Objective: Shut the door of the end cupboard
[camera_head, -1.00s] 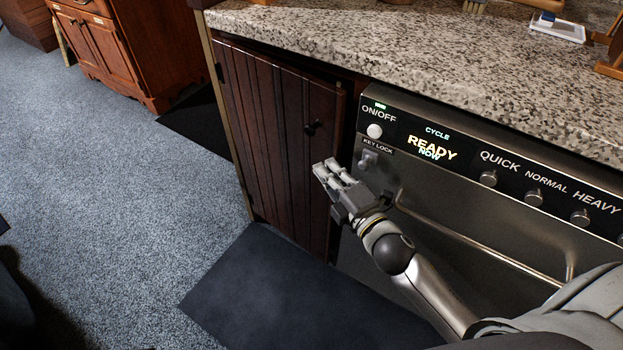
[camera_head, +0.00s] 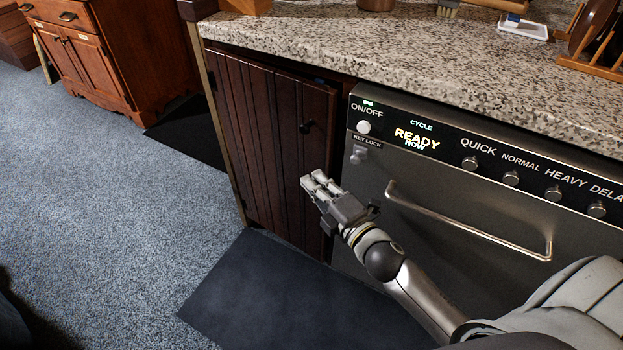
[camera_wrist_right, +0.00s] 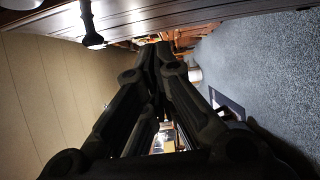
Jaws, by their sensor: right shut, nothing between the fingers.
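The end cupboard's door (camera_head: 268,150) is dark brown panelled wood with a round black knob (camera_head: 306,127) near its upper right. It stands slightly ajar, with a narrow dark gap along its top and right edge. My right gripper (camera_head: 312,180) is shut and empty, in front of the door's right part, below the knob. I cannot tell whether its fingertips touch the door. In the right wrist view the shut fingers (camera_wrist_right: 160,52) point away, and the dark knob (camera_wrist_right: 92,38) shows at the upper left. My left gripper is out of view.
A dishwasher (camera_head: 460,215) with a bar handle (camera_head: 470,232) stands right of the cupboard, beside my right arm. A speckled counter (camera_head: 400,65) runs above both. A dark mat (camera_head: 270,295) lies on the blue carpet (camera_head: 110,200), open at left. A wooden cabinet (camera_head: 115,50) stands behind.

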